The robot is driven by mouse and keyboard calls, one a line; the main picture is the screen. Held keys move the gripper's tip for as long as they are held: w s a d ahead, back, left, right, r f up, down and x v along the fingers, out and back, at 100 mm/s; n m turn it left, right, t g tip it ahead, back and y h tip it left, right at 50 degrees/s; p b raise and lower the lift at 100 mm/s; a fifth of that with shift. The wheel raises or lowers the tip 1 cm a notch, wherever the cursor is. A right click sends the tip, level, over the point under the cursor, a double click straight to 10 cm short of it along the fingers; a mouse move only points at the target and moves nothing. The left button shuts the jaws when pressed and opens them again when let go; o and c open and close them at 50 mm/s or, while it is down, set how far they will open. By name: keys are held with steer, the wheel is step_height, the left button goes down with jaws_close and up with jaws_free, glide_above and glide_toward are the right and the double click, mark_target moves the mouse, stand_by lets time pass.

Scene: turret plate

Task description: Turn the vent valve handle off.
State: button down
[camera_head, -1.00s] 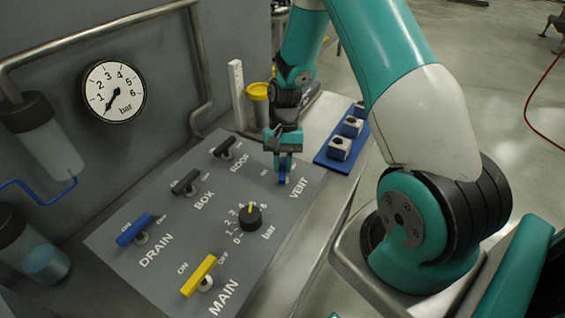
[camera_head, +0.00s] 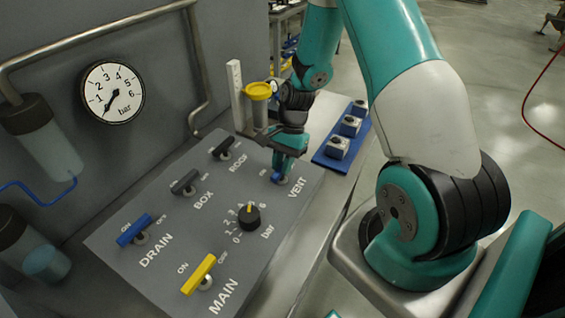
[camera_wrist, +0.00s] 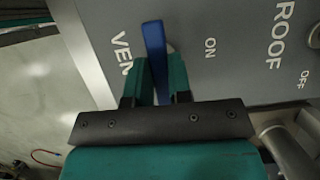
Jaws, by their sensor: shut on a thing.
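The blue vent valve handle (camera_wrist: 155,48) stands at the VENT label at the panel's right end. In the head view only a small part of it (camera_head: 278,178) shows below my gripper (camera_head: 285,165). In the wrist view the handle lies between the two teal fingers of my gripper (camera_wrist: 160,82), which is shut on it. The handle's far end sticks out past the fingertips. The ON label (camera_wrist: 210,48) is to the right of the handle in the wrist view. The vent's OFF label cannot be made out.
The grey panel (camera_head: 185,238) also carries a blue DRAIN handle (camera_head: 134,230), dark BOX (camera_head: 184,181) and ROOF (camera_head: 223,147) handles, a yellow MAIN handle (camera_head: 198,274) and a black bar knob (camera_head: 249,217). A yellow-topped post (camera_head: 258,90) stands close behind my gripper.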

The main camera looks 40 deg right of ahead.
steer(key=shift+w+d, duration=0.1)
steer(key=c, duration=1)
jaws_free()
steer(key=shift+c, duration=0.2)
steer(key=b+v, duration=0.2)
steer(key=v, duration=1.5)
steer(key=shift+r+b, duration=0.3)
steer(key=shift+b, duration=0.05)
steer(key=s+a+r+n+b, duration=0.1)
steer(key=s+a+r+n, duration=0.15)
steer(key=a+n, duration=0.5)
steer(key=s+a+r+n+b, duration=0.15)
steer(key=s+a+n, duration=0.25)
steer(key=a, duration=0.7)
steer(key=s+a+n+t, duration=0.1)
steer(key=s+a+n, duration=0.8)
steer(key=s, duration=0.3)
steer(key=shift+s+r+n, duration=0.25)
steer(key=shift+s+n, duration=0.15)
steer(key=shift+n, duration=0.05)
